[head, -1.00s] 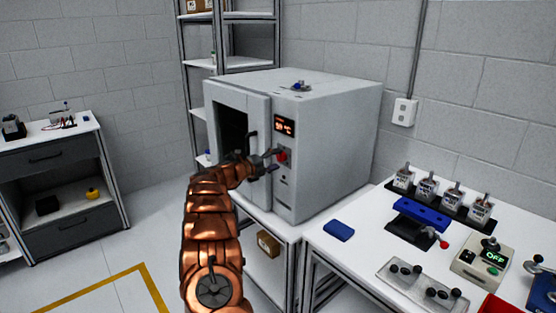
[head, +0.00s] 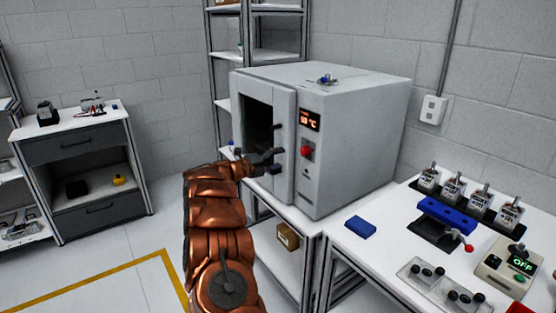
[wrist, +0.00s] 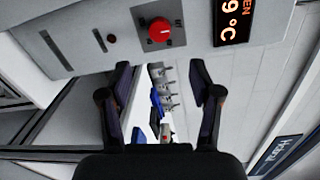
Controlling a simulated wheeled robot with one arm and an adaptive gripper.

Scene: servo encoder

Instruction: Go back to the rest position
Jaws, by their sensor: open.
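My gripper (head: 268,162) is open and empty at the end of my copper-coloured arm, in front of the grey oven (head: 350,135). In the head view it overlaps the oven's door area, left of the red knob (head: 307,153). In the wrist view my gripper (wrist: 160,90) shows two dark fingers spread apart with nothing between them. The knob (wrist: 159,30) and the lit display (wrist: 234,22) stand above the fingers there. Whether a finger touches the oven is not clear.
A white table (head: 342,236) at right holds a blue block (head: 360,227), a blue fixture (head: 446,213), several servo-like units and a control box (head: 508,265). A drawer cabinet (head: 85,165) stands at left. The floor between has open room, with a yellow line (head: 95,281).

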